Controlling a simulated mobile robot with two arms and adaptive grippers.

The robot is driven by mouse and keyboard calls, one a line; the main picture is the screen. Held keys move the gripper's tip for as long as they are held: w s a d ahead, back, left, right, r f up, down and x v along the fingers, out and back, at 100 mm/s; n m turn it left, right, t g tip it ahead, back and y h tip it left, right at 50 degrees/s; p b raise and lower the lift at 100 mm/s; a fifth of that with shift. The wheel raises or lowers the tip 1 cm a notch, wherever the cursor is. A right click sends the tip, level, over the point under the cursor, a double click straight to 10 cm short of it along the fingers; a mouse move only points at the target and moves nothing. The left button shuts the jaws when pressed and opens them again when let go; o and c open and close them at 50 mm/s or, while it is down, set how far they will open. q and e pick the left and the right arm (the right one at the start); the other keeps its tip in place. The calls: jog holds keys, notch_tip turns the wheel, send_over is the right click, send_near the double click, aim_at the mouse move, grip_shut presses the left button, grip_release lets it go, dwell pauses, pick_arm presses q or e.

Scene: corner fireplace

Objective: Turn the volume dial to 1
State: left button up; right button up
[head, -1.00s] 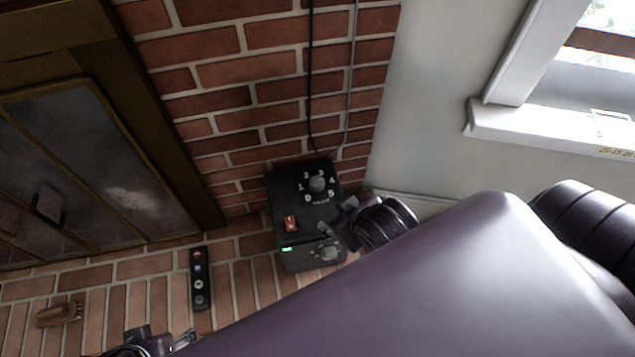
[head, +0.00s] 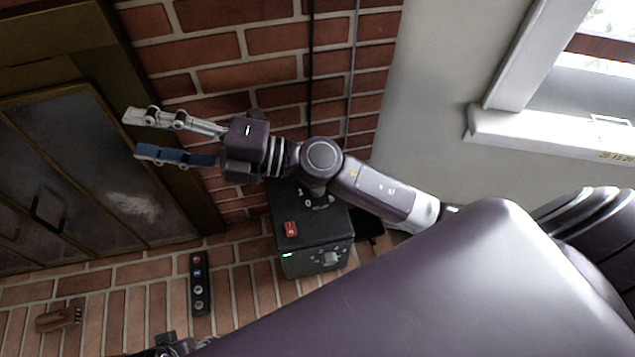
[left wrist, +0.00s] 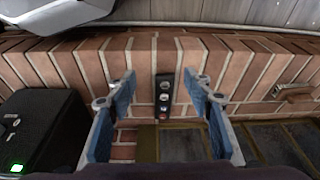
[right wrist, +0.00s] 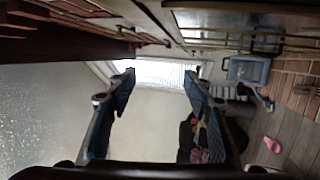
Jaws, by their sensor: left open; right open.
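A black box (head: 310,233) stands on the brick hearth against the brick wall. It has a red switch (head: 291,229), a green light (head: 287,255) and a front knob (head: 330,258). The numbered dial on its top is mostly hidden under my right arm; only bits of pale marking show. I cannot read where the dial points. My right gripper (head: 135,133) is open and empty, to the upper left of the box, in front of the cabinet frame. My left gripper (left wrist: 162,88) is open and empty, with the box (left wrist: 40,125) to its left in the left wrist view.
A dark remote (head: 200,283) lies on the hearth left of the box. A brown wooden object (head: 58,317) lies further left. A glass-doored cabinet (head: 80,170) stands at left. Cables (head: 352,90) run down the brick wall. A window sill (head: 540,127) is at right.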

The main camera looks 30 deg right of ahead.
notch_tip(320, 180, down, 8)
jog(key=s+a+r+n+g+h, duration=0.1)
jog(key=s+a+n+g+h, duration=0.15)
jog(key=n+g, duration=0.35)
pick_arm(q)
notch_tip(320, 180, down, 9)
jog(key=s, duration=0.2)
pick_arm(e)
jog(key=n+g+h, duration=0.2)
jog(key=g+h, duration=0.2)
jog(key=h, duration=1.2)
send_over(317, 189)
jog(key=shift+y, duration=0.25)
jog(key=f, duration=1.9)
jog(key=shift+w+f, duration=0.1)
jog(key=shift+w, duration=0.2)
jog(key=shift+d+f, duration=0.3)
notch_tip(317, 189, down, 6)
jog(key=shift+f+b, duration=0.1)
jog(key=shift+b, duration=0.45)
jog(key=shift+f, duration=0.45)
pick_arm(q)
jog(key=r, duration=0.1)
jog(key=w+r, duration=0.1)
jog(key=r, duration=0.2)
jog(key=shift+w, duration=0.3)
